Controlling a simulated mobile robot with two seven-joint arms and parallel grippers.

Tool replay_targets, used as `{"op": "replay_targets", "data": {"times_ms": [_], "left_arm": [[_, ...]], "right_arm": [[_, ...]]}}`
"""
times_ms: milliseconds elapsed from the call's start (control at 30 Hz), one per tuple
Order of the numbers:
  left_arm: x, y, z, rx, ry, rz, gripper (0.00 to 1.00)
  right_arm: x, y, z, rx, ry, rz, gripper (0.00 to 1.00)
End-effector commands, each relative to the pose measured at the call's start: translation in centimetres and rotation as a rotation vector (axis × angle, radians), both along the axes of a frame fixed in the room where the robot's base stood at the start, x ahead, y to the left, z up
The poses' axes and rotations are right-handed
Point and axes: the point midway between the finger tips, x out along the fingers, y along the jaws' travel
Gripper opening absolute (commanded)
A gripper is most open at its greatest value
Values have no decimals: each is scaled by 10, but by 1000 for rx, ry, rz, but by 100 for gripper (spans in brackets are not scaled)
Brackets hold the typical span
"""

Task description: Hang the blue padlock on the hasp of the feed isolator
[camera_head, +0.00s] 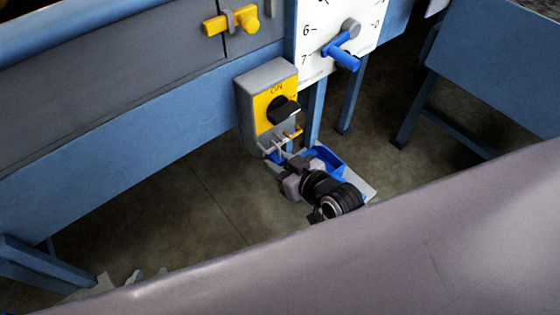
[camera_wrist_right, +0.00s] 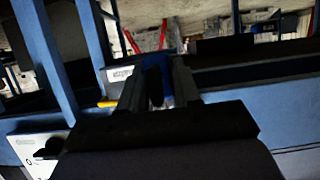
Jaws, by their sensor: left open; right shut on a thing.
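A small yellow hasp (camera_head: 293,133) juts out below the handle. My right gripper (camera_head: 279,155) is just below the box, shut on the blue padlock (camera_head: 275,158), which is mostly hidden by the fingers. Blue also shows between the fingers in the right wrist view (camera_wrist_right: 167,92). Whether the shackle touches the hasp I cannot tell. Of my left gripper (camera_head: 145,277), only grey tips show at lower left, apart from the isolator; it is open.
A blue tray (camera_head: 327,158) lies behind my right gripper. A white dial board (camera_head: 325,65) with a blue lever (camera_head: 343,56) stands right of the isolator. A yellow latch (camera_head: 232,21) is on the grey panel above left. Blue frame legs (camera_head: 352,102) stand nearby.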

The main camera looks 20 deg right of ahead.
Motion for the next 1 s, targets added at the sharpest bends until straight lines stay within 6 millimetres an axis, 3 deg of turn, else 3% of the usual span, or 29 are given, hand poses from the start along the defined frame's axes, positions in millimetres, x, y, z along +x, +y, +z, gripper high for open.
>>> {"op": "replay_targets", "data": {"times_ms": [33,67,100,133,533,1000], "left_arm": [[0,0,0,-1,0,1,45],[0,0,0,-2,0,1,45],[0,0,0,-2,0,1,45],[0,-1,0,-3,0,2,45],[0,-1,2,-6,1,6,45],[0,-1,15,-3,3,4,45]], "right_arm": [[0,0,1,0,-2,0,2],[0,0,1,0,-2,0,42],[0,0,1,0,-2,0,55],[0,0,1,0,-2,0,62],[-6,-3,3,-1,1,0,62],[-58,-21,26,-1,1,0,62]]}}
